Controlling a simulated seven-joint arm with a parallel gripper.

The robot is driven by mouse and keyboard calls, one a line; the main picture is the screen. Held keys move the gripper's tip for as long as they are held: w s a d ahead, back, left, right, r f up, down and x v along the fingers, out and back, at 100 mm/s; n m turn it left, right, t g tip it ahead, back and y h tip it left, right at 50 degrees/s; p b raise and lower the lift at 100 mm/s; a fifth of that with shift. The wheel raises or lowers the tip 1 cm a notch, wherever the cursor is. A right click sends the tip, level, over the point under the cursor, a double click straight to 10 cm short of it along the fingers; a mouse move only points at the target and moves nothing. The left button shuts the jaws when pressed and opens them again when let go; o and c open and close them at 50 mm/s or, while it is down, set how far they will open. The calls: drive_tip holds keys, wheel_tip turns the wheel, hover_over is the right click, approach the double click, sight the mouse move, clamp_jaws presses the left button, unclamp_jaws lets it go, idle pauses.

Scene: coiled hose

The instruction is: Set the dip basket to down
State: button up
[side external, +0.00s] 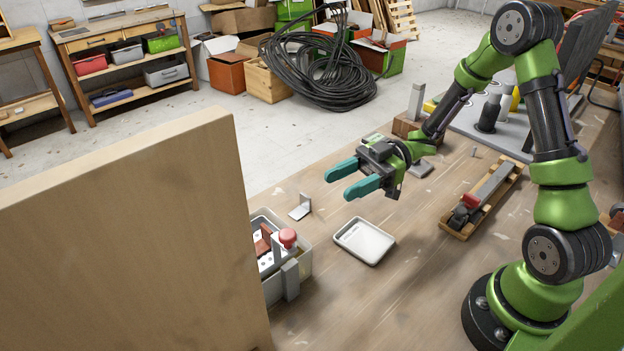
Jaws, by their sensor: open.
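A pale, box-like tank (302,272) stands on the bench at the lower middle, partly hidden behind a wooden panel. A grey dip basket (268,262) with holes sits at its top, with a reddish-brown piece in it. A red knob (287,238) stands on a grey bracket at the tank's right side. I cannot tell clearly how high the basket sits. My gripper (339,184) has teal fingers that are apart and empty. It hangs above the bench, up and to the right of the knob and clear of it.
A large wooden panel (130,235) fills the lower left and screens part of the tank. A white tray (364,241) lies right of the tank. A small metal angle bracket (301,207) lies behind. A wooden holder with a metal bar (482,197) lies further right.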

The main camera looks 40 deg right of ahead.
drive_tip(key=s+r+n+g+y, duration=0.1)
drive_tip(key=s+n+g, duration=0.1)
drive_tip(key=s+g, duration=0.1)
approach(287, 233)
drive_tip(key=a, duration=1)
drive_tip(key=shift+r, duration=0.1)
drive_tip(key=shift+c, duration=0.3)
clamp_jaws()
